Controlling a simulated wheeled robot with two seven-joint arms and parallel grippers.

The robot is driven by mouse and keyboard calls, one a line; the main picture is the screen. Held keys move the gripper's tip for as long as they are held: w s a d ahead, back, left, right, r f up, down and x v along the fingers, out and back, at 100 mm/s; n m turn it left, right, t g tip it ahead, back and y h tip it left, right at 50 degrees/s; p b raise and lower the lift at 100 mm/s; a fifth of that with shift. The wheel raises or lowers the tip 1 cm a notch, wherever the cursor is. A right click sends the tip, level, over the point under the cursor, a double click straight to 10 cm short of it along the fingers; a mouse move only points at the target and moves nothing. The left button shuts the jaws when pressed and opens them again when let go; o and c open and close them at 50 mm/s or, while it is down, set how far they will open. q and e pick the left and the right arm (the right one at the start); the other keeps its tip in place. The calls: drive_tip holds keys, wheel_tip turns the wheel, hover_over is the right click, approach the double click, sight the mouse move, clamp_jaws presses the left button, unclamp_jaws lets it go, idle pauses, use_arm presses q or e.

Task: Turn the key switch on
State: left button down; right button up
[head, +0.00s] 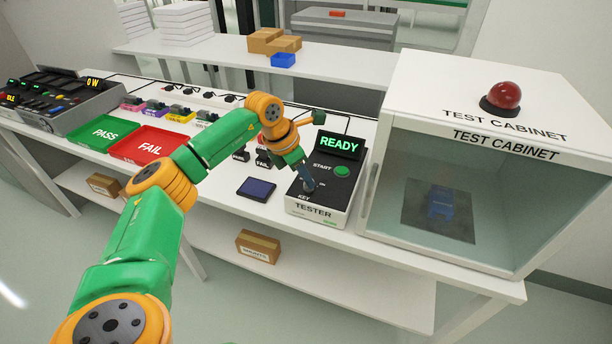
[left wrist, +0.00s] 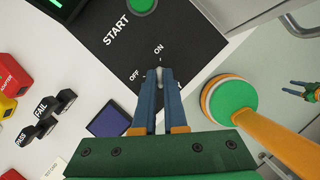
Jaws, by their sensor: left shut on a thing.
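The tester (head: 322,208) is a box with a black top on the bench. Its display (head: 339,144) glows green with READY. The key switch (left wrist: 160,71) is a small light grey knob between the OFF and ON marks in the left wrist view. My left gripper (head: 309,187) reaches down onto it, its fingers (left wrist: 159,80) shut on the knob. The visible tip of the knob points towards ON. The fingers hide most of the knob and the KEY label.
The green START button (head: 342,170) lies just behind the key. The test cabinet (head: 520,100) stands close on the right, with a red dome lamp (head: 504,95) on top. A dark blue pad (head: 257,189) lies left of the tester. PASS (head: 103,132) and FAIL (head: 147,145) trays are further left.

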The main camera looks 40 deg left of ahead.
sight(296, 194)
use_arm(q)
drive_tip(key=c, duration=1)
unclamp_jaws()
drive_tip(key=v, duration=0.7)
drive_tip(key=shift+b, duration=0.3)
